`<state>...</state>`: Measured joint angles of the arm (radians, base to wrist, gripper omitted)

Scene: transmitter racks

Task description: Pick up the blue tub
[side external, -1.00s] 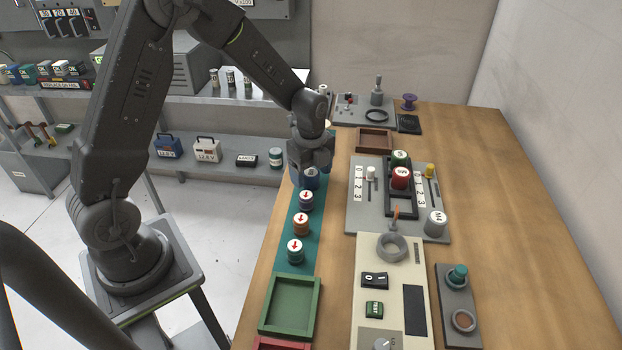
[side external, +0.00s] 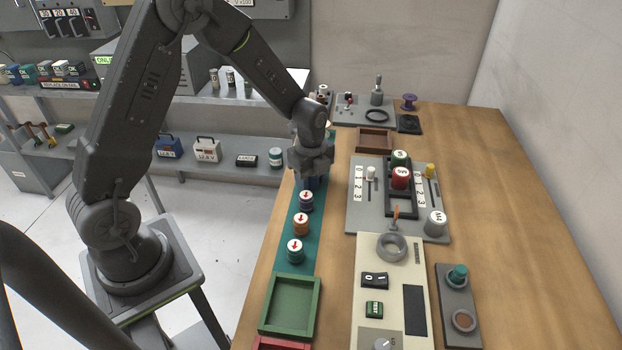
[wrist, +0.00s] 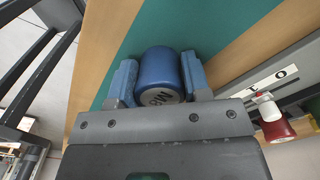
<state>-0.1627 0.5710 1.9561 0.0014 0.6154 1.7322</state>
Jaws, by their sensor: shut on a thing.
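The blue tub (wrist: 158,72) lies between the two blue-padded fingers of my gripper (wrist: 158,84) in the wrist view. Part of its pale lid with dark lettering shows, and the gripper body hides the rest. In the side external view, my gripper (side external: 311,174) points down over the far part of the green mat (side external: 284,254) and is shut on the tub. There the gripper mostly hides the tub (side external: 308,184). I cannot tell whether the tub touches the mat.
A grey slider panel (side external: 352,216) is to the right. The table's right side is clear.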

